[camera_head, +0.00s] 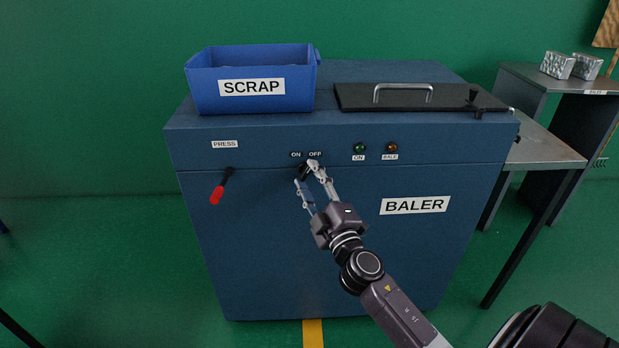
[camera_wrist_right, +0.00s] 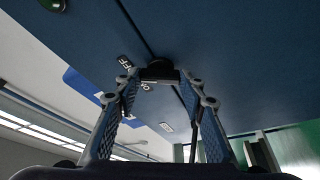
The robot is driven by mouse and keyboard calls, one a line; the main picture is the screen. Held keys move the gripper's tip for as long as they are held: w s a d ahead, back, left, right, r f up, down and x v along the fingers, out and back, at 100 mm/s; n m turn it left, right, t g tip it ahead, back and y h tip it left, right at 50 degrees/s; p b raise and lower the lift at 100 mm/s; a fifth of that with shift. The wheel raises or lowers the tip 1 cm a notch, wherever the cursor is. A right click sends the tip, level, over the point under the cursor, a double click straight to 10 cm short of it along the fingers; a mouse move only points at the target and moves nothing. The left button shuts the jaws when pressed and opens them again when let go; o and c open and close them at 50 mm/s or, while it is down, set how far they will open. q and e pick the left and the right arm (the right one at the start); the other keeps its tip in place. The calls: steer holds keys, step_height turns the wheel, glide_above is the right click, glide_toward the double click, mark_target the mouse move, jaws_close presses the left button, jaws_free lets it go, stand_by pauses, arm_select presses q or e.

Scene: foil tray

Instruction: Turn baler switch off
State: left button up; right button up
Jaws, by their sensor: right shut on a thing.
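The blue baler (camera_head: 260,250) stands in the middle of the head view. Its black switch (camera_head: 303,172) sits on the front just under the ON and OFF labels. My right gripper (camera_head: 309,170) is at the switch, its fingers shut on the knob. In the right wrist view the black switch (camera_wrist_right: 159,71) shows at the tips of the right gripper (camera_wrist_right: 160,80). The fingers partly hide the switch, and I cannot tell clearly which way it points. My left gripper is not in view.
A red-tipped PRESS lever (camera_head: 217,194) hangs at left. A blue SCRAP bin (camera_head: 210,92) and a black lid (camera_head: 440,98) are on top. A side table (camera_head: 545,150) stands at right.

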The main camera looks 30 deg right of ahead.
steer(key=o, duration=1.2)
steer(key=shift+c, duration=0.2)
steer(key=v, duration=1.2)
